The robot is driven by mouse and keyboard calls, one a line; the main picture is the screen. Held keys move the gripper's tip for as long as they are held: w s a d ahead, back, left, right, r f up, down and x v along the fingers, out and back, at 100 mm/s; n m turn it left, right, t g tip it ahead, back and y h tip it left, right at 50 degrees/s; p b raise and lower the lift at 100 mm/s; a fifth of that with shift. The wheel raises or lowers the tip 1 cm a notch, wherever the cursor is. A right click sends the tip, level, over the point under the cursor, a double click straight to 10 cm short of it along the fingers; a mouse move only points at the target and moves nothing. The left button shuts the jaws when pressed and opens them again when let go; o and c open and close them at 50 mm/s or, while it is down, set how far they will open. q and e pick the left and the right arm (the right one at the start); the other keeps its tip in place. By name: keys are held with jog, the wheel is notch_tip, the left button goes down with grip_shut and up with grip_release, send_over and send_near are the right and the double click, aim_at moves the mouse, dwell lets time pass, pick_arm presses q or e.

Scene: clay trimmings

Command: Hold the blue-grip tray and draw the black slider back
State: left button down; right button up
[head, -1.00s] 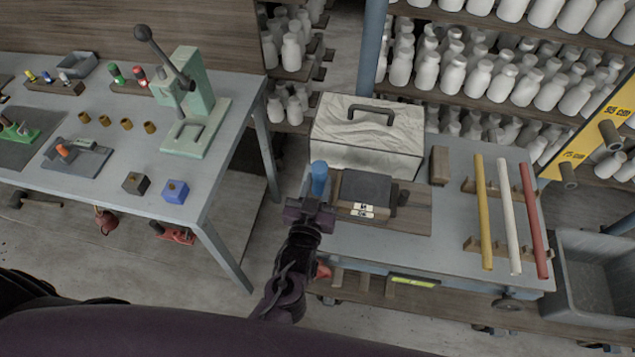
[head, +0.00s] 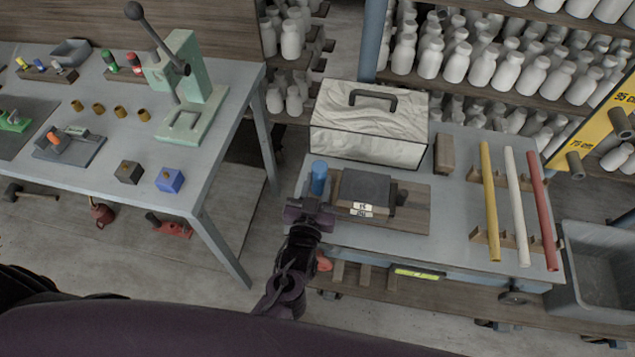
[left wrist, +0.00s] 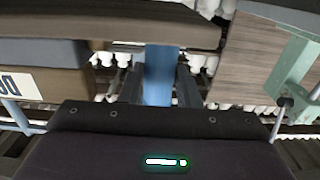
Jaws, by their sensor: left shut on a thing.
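The blue grip (head: 319,176) stands upright at the left end of a brown wooden tray (head: 418,214) on the grey cart. A dark grey block (head: 366,187) with white labels sits on the tray. The small black slider (head: 402,194) juts from the block's right side. My left gripper (head: 313,205) is shut on the blue grip, reaching it from the front. In the left wrist view the blue grip (left wrist: 158,75) stands between the two dark fingers. The slider is not visible there. My right gripper is not in view.
A whitish case (head: 368,125) with a black handle stands behind the tray. A wooden block (head: 444,153) and yellow, white and red rods (head: 514,205) lie to the right. A grey bench (head: 215,165) with a green press (head: 190,95) stands left, across a floor gap.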

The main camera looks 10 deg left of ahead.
aim_at(318, 190)
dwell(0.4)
pick_arm(q)
jog(key=shift+f+b, duration=1.05)
jog(key=shift+f, duration=0.15)
jog(key=shift+f, duration=0.3)
dwell(0.5)
jog(key=shift+s+f, duration=0.1)
jog(key=shift+f, duration=0.1)
jog(key=c, duration=1)
grip_release()
